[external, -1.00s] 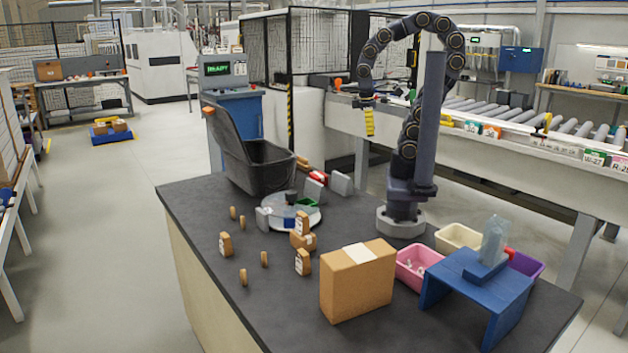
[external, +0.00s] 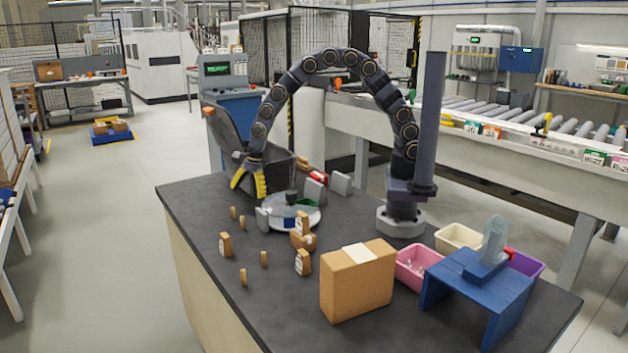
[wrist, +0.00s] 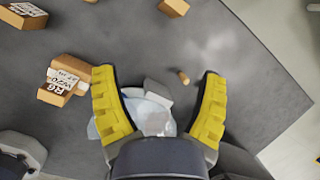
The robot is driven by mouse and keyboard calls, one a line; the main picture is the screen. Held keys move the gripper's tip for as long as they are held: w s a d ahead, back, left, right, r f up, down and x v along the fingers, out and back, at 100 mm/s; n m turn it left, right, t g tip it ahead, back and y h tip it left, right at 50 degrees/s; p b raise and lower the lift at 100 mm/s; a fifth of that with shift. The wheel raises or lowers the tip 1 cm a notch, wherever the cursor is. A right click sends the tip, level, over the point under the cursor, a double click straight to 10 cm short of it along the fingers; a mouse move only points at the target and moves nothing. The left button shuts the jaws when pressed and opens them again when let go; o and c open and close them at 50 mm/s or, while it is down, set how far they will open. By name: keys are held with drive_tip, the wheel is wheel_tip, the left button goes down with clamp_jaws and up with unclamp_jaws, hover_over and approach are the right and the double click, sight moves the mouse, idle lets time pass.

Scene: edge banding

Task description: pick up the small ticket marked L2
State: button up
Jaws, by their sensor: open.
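No marking L2 can be read in either view, so I cannot tell which piece is the ticket. Small brown pieces stand on the dark table, among them one near the front left (external: 243,277) and one near the left edge (external: 232,212). A small brown piece (wrist: 183,77) shows between my fingers in the wrist view, on the table below. My gripper (external: 249,188), with yellow fingers, is open and empty above the table, beside the black bin. It also shows open in the wrist view (wrist: 158,75).
A round pale turntable (external: 285,222) lies right of my gripper. The black bin (external: 221,130) stands behind. Labelled brown blocks (external: 225,244) and a large carton (external: 358,285) stand nearer the front. A pink tray (external: 414,275) and blue stand (external: 490,288) are at the right.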

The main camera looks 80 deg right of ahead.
sight(222, 251)
drive_tip(key=w+a+f+m, duration=0.1)
drive_tip(key=f+m, duration=0.1)
drive_tip(key=w+a+f+m, duration=0.1)
drive_tip(key=a+f+m, duration=0.1)
drive_tip(key=f, duration=0.1)
drive_tip(key=w+a+f+m+t, duration=0.1)
drive_tip(key=w+a+f, duration=0.1)
drive_tip(key=shift+a+f+m, duration=0.15)
drive_tip(key=shift+f+m, duration=0.2)
drive_tip(key=shift+m, duration=0.05)
drive_tip(key=shift+x, duration=1.15)
drive_tip(key=shift+d+x, duration=0.2)
drive_tip(key=shift+x, duration=1.1)
drive_tip(key=shift+d+x, duration=0.15)
drive_tip(key=shift+x, duration=1.2)
drive_tip(key=shift+f, duration=0.1)
drive_tip(key=c, duration=1)
